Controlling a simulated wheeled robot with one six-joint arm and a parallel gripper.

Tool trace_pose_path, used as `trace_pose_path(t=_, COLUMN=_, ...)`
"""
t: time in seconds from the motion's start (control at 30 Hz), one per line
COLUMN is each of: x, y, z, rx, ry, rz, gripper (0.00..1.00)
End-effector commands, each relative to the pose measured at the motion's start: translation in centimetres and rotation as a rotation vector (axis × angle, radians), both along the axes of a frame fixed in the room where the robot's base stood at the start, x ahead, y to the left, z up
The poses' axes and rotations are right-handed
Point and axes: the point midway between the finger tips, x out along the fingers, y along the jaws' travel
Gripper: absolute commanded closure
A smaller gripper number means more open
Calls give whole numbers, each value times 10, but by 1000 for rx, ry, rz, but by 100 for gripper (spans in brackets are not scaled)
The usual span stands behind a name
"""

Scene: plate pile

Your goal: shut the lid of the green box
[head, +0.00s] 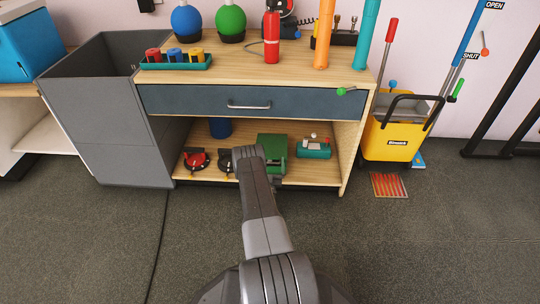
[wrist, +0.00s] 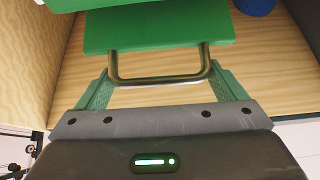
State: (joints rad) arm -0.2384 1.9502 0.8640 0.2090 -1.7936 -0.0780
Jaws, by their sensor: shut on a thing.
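The green box (head: 273,141) sits on the lower shelf of the wooden cabinet in the head view, partly hidden by my arm. In the wrist view a flat green panel (wrist: 160,30) of it carries a U-shaped metal handle (wrist: 160,82). Another green part of the box (wrist: 85,3) shows at the top edge. My gripper (wrist: 159,67) has its two green fingers at the two ends of the handle and is shut on it. In the head view my arm hides the gripper. I cannot tell the lid's angle from these views.
On the same shelf, a red-topped device (head: 196,160) and a dark one (head: 226,160) stand left of the box, and a teal device (head: 314,149) stands right. A blue cylinder (head: 220,127) is behind. The drawer (head: 200,101) above is shut. The floor in front is clear.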

Motion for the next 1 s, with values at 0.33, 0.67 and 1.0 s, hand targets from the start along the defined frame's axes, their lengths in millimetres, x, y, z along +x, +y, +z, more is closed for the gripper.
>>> trace_pose_path(t=0.33, x=-4, y=0, z=-21, rx=0, ry=-87, rz=0, gripper=50)
trace_pose_path(t=0.67, x=-4, y=0, z=-23, rx=0, ry=-105, rz=0, gripper=50)
trace_pose_path(t=1.0, x=-3, y=0, z=-22, rx=1, ry=-105, rz=1, gripper=0)
